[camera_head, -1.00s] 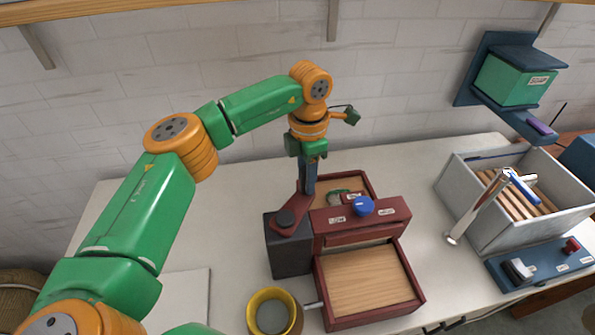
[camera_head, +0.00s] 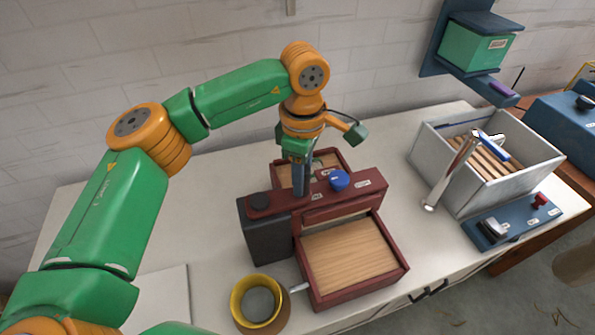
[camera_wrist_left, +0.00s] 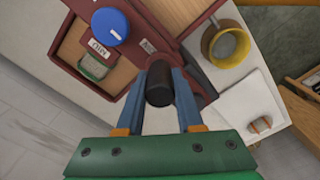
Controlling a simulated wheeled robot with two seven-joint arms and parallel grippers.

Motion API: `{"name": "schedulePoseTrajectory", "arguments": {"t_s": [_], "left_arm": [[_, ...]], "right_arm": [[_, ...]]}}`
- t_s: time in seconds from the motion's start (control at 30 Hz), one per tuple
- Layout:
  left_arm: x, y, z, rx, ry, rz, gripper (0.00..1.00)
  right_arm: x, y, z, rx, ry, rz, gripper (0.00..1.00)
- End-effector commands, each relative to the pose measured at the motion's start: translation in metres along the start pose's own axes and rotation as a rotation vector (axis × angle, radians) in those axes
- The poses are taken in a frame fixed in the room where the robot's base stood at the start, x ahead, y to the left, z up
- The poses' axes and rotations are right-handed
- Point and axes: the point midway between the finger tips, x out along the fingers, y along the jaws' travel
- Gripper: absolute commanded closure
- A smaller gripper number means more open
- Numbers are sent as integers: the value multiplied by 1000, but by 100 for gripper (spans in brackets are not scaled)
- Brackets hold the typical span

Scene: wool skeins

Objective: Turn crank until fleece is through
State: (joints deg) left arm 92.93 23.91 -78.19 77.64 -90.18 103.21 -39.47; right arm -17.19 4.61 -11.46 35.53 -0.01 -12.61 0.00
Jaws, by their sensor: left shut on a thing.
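The dark red carding machine (camera_head: 345,195) stands on the white table, with a blue knob (camera_head: 339,180) on its crossbar. My left gripper (camera_head: 300,192) points down at the crank, and its fingers are shut on the black crank handle (camera_wrist_left: 159,84) in the left wrist view. The crank's round pivot (camera_head: 258,201) sits on a dark box at the machine's left side. A grey-green fleece (camera_wrist_left: 94,67) lies in the back tray in the left wrist view; in the head view the gripper largely hides it. The front tray (camera_head: 350,255) shows bare wood. My right gripper is not in view.
A yellow pot (camera_head: 243,299) stands at the front left of the machine. A grey crate (camera_head: 505,185) with wooden slats and a blue switch panel (camera_head: 511,222) stand to the right. A green box (camera_head: 474,47) is on the wall bracket.

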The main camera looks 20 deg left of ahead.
Motion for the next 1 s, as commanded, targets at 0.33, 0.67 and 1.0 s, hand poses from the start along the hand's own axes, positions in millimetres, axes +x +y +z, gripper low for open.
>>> {"name": "schedulePoseTrajectory", "arguments": {"t_s": [0.33, 0.67, 1.0], "left_arm": [[1, -11, 7, 147, 0, 0, 100], [0, -13, 8, 180, 1, -1, 100], [1, -13, 8, 179, 2, -2, 48]], "right_arm": [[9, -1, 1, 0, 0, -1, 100], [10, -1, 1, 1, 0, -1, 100], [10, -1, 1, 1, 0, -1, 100]]}}
